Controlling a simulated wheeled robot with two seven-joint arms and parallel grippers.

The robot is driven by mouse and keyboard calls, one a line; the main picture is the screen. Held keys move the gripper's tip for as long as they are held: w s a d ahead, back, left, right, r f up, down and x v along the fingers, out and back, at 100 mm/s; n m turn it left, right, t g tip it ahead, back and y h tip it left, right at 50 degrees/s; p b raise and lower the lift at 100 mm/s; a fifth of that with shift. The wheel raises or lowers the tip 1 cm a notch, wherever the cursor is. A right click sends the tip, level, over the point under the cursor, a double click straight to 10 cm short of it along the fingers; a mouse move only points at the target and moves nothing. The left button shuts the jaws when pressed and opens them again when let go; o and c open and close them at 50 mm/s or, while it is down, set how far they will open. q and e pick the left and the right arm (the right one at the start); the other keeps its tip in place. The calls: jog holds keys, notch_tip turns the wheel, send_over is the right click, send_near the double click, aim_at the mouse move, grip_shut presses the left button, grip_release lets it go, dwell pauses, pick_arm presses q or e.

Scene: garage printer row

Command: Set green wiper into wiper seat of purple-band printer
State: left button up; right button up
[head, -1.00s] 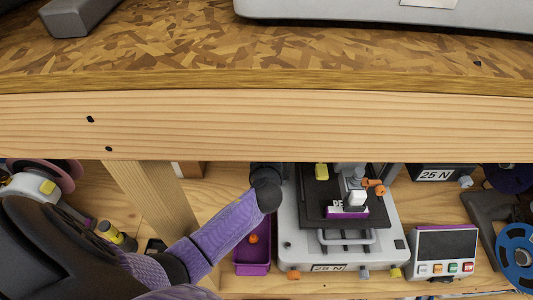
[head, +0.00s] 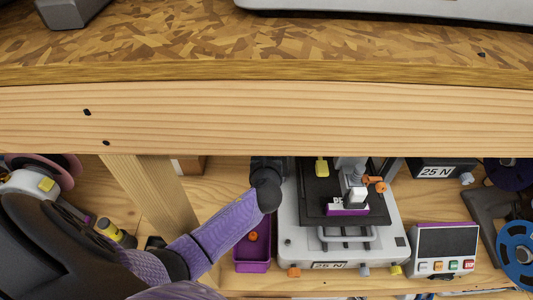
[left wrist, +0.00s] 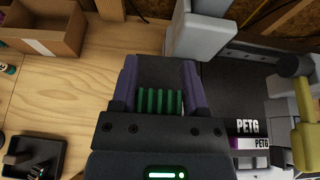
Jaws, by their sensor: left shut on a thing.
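The green wiper (left wrist: 160,102), a ribbed green piece, sits between the fingers of my left gripper (left wrist: 160,80) in the left wrist view. The gripper is shut on it. In the head view my left arm reaches under the shelf beam, and its fingers and the wiper are hidden there. The purple-band printer (head: 300,248) stands on the lower shelf, right of that arm. Its purple band (head: 347,211) is on the printhead; the PETG label with purple (left wrist: 246,142) shows in the left wrist view. I cannot make out the wiper seat. My right gripper is not in view.
The wooden beam (head: 250,117) crosses above the printer. A purple bin (head: 252,266) with an orange piece stands left of the printer, a control box (head: 446,243) right of it. A cardboard box (left wrist: 45,27) and dark tray (left wrist: 33,155) lie on the wood left of the gripper.

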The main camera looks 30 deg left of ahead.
pick_arm(q)
jog(key=shift+f+b, duration=0.55)
jog(key=shift+f, duration=0.35)
jog(key=o, duration=1.3)
jog(key=p+v, duration=0.2)
jog(key=v, duration=0.8)
jog(key=shift+s, duration=0.1)
